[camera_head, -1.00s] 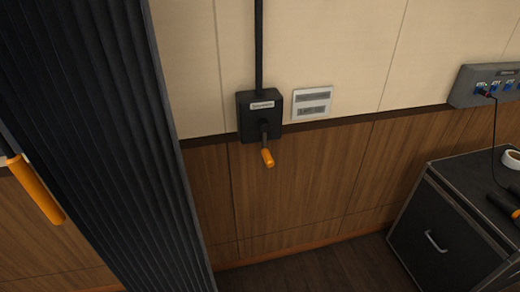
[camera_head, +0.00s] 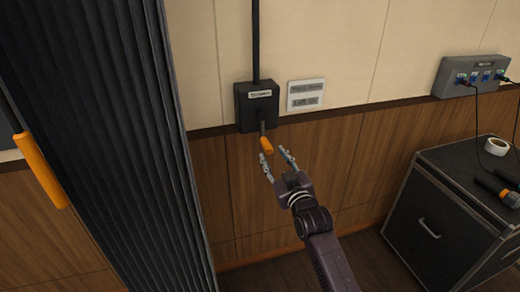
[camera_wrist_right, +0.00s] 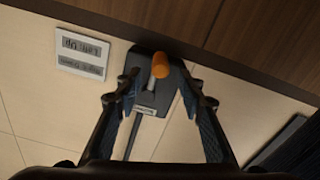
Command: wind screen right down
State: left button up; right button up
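The winder is a black wall box (camera_head: 257,105) with a crank that ends in an orange handle (camera_head: 266,145), pointing downward. In the right wrist view the orange handle (camera_wrist_right: 161,66) stands in front of the black box (camera_wrist_right: 158,98). My right gripper (camera_head: 275,157) is open, its two fingers just below and on either side of the handle's end. In the right wrist view the handle lies beyond the fingertips (camera_wrist_right: 162,84), between them in line, and the gripper looks empty. My left gripper is not in view. The screen itself is not clearly identifiable.
A label plate (camera_head: 306,95) is on the wall right of the box. A dark pleated curtain (camera_head: 100,120) hangs at left, with an orange bar (camera_head: 41,170) beside it. A black case (camera_head: 428,222) carries tape (camera_head: 496,146) and a torch (camera_head: 497,191). A socket panel (camera_head: 470,76) is at upper right.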

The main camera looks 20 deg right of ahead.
aim_at(267, 146)
jog(key=shift+w+a+f, duration=0.1)
jog(key=shift+w+a, duration=0.05)
jog(key=shift+w, duration=3.4)
jog(key=shift+c, duration=0.3)
grip_shut()
